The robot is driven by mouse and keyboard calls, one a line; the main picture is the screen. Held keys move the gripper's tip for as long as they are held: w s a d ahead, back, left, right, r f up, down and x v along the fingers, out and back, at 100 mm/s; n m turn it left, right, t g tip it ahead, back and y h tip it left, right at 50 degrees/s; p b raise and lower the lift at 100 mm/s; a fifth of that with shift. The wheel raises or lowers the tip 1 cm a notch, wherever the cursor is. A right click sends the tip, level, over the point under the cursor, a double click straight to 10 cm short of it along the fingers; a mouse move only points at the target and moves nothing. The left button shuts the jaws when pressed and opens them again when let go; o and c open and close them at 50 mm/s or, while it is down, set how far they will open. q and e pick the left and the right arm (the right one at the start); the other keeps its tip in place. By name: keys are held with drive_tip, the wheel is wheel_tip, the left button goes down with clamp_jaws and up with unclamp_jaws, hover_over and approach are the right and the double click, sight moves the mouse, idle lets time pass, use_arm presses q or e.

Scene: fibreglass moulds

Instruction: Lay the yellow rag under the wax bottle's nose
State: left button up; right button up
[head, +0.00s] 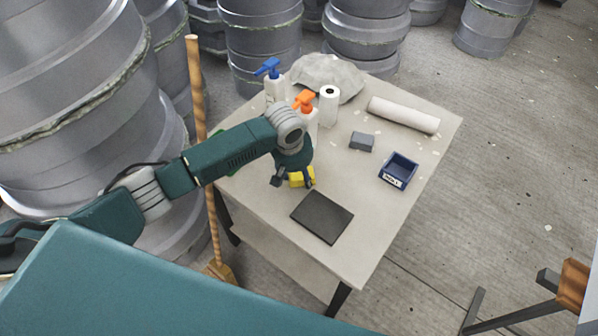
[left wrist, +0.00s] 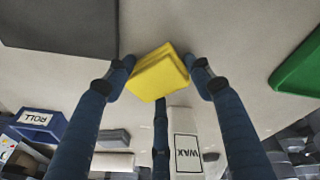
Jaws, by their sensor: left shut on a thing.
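My left gripper (head: 293,180) is shut on the folded yellow rag (head: 299,179), near the left edge of the table. In the left wrist view the rag (left wrist: 158,73) sits between the two fingertips (left wrist: 160,76). The white wax bottle (left wrist: 186,140), with its WAX label, stands just beyond the rag there; its top is not clear. In the head view an orange-nosed white bottle (head: 306,104) stands behind my left wrist, partly hidden, and seems to be this one, though its label does not show. My right gripper is not in view.
A blue-nosed bottle (head: 271,80), a paper roll (head: 329,106) and a grey lump (head: 330,75) stand at the back. A dark flat plate (head: 322,217) lies in front, with a grey block (head: 361,141), blue bin (head: 398,170) and white roll (head: 403,115) rightward. A green thing (left wrist: 302,66) lies nearby.

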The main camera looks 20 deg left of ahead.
use_arm(q)
drive_tip(key=o, duration=0.8)
drive_tip(key=shift+f, duration=0.15)
